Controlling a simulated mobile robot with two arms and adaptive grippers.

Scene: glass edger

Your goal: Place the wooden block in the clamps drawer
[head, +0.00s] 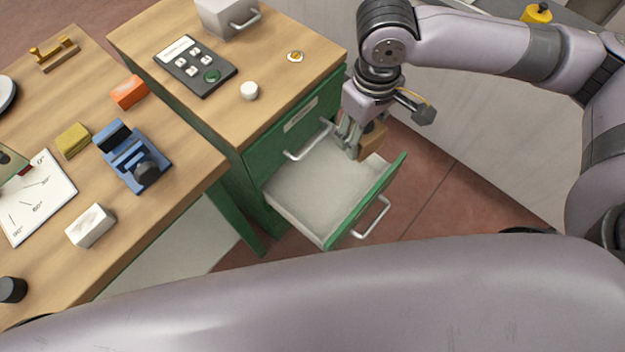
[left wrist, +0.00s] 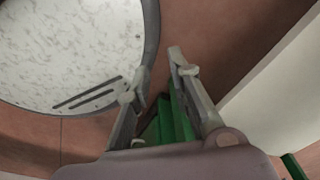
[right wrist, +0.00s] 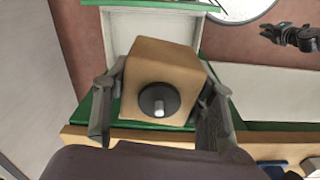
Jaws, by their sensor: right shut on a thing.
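The wooden block (head: 374,141) is in my right gripper (head: 352,140), held over the far right part of the open drawer (head: 308,197) in the green cabinet. The drawer has a pale, empty-looking inside and a green front with a metal handle. I cannot read a label on it. In the right wrist view the block (right wrist: 170,57) shows a round dark knob on its face, and the fingers (right wrist: 160,112) are at both sides of it.
A closed drawer with a handle (head: 308,142) is above the open one. On the cabinet top are a control box (head: 195,66), a white cap (head: 249,91) and a grey box (head: 226,16). The workbench at left holds a blue vise (head: 133,160) and several blocks.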

